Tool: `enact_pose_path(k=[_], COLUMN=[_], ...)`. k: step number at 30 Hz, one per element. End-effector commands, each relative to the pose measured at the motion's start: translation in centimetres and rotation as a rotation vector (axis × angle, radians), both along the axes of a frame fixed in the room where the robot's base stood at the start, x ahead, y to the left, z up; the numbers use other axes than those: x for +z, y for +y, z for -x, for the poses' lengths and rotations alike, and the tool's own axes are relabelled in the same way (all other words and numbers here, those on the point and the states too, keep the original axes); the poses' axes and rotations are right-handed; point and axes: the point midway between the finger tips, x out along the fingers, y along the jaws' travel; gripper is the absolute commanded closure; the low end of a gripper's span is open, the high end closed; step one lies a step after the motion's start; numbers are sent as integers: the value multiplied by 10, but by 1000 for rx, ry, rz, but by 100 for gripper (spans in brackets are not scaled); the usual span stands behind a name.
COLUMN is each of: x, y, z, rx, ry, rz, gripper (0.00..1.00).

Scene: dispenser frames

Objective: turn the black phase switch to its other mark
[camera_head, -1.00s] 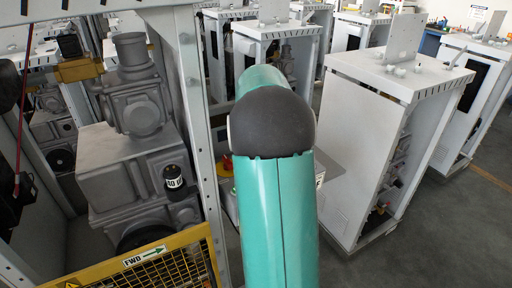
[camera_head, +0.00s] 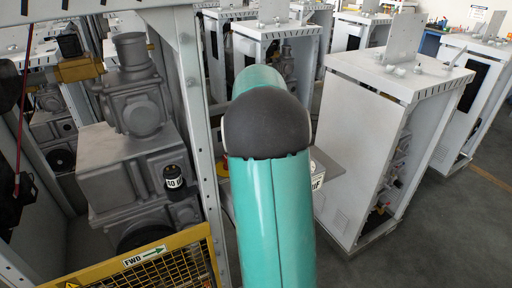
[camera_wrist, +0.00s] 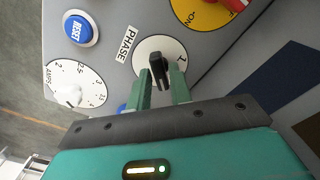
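The black phase switch (camera_wrist: 160,71) sits on a round white dial (camera_wrist: 150,48) beside the PHASE label (camera_wrist: 127,45) in the wrist view. A mark that looks like 1 shows at the dial's right. Any other mark is hidden or unclear. My gripper (camera_wrist: 160,80) is at the switch, with one green finger on each side of its black handle. The fingers are apart; I cannot tell whether they touch the handle. In the head view my teal arm hides the switch and my gripper.
On the same grey panel are a blue RESET button (camera_wrist: 78,28), a white AMPS dial (camera_wrist: 72,92) and a red handle on a yellow ON plate (camera_wrist: 196,14). In the head view, a yellow mesh guard (camera_head: 150,266) is left of my arm and a white cabinet (camera_head: 385,130) is right.

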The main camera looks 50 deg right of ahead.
Motion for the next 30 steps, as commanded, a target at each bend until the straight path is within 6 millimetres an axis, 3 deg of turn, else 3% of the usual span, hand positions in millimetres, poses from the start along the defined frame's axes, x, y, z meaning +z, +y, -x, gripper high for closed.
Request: enact_pose_path(k=[2,14,17,30], x=[0,7,21,114], y=[0,0,0,0], z=[0,0,0,0], rx=[0,1,1,1], ry=[0,0,-1,-1], rz=[0,1,2,2], gripper=[65,65,65,65])
